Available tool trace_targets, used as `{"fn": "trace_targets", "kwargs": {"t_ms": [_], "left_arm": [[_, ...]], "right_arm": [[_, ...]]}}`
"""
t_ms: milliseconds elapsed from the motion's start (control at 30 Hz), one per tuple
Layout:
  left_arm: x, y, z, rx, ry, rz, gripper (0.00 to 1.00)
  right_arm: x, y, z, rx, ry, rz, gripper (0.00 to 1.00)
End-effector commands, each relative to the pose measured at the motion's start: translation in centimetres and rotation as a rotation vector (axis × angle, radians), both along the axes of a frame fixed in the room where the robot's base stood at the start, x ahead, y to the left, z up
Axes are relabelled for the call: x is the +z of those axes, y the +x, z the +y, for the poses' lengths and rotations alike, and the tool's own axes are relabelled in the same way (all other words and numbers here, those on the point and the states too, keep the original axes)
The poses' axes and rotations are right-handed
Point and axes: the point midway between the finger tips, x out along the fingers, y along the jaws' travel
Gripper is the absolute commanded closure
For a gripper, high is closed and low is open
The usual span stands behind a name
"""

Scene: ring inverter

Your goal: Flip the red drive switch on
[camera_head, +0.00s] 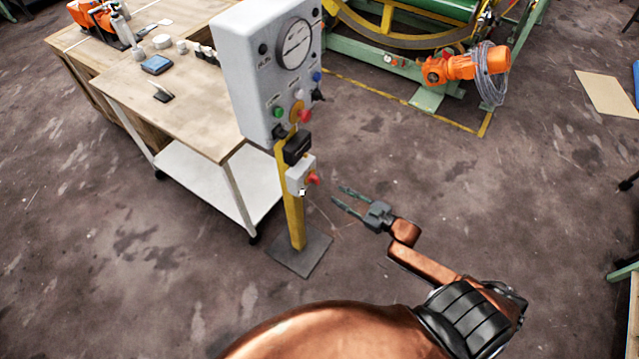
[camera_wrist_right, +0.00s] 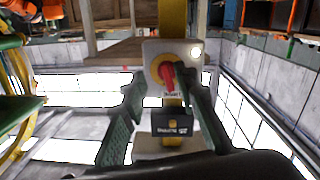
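The red drive switch (camera_head: 313,179) is a rotary knob on a small grey box (camera_head: 297,176), low on the yellow post under the control cabinet. In the right wrist view, turned upside down, the red knob (camera_wrist_right: 166,74) sits on a yellow disc. My right gripper (camera_head: 339,194) is just to the right of the switch in the head view, fingers pointing at it with a small gap. In the right wrist view its two fingers (camera_wrist_right: 160,82) are spread, with the knob seen between their tips. It holds nothing. My left gripper is out of view.
The grey control cabinet (camera_head: 262,70) with a dial and coloured buttons tops the yellow post (camera_head: 291,215). A black box (camera_head: 297,147) is mounted just above the switch. A wooden-topped table (camera_head: 185,100) stands left, a green machine (camera_head: 420,30) behind. Floor around the gripper is clear.

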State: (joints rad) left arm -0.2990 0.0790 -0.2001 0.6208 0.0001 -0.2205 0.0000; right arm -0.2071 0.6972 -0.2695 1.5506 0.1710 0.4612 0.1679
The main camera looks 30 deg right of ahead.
Motion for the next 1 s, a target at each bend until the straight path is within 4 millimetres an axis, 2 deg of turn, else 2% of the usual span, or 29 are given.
{"fn": "trace_targets", "kwargs": {"t_ms": [33,100,200,600,800,1000], "left_arm": [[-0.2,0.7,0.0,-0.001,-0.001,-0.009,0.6],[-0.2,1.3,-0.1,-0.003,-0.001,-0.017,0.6],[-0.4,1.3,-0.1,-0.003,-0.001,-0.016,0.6],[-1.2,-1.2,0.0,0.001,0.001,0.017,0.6],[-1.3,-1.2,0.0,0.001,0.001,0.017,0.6],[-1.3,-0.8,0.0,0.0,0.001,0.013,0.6]], "right_arm": [[1.3,0.3,0.6,0.022,0.006,-0.026,0.72],[2.5,0.6,1.2,0.04,0.014,-0.048,0.72],[3.1,1.5,1.7,0.047,0.017,-0.059,0.72],[2.9,6.8,3.8,0.044,0.016,-0.055,0.72],[2.9,7.7,4.1,0.043,0.016,-0.053,0.72],[2.9,7.7,4.1,0.043,0.015,-0.054,0.72]]}}
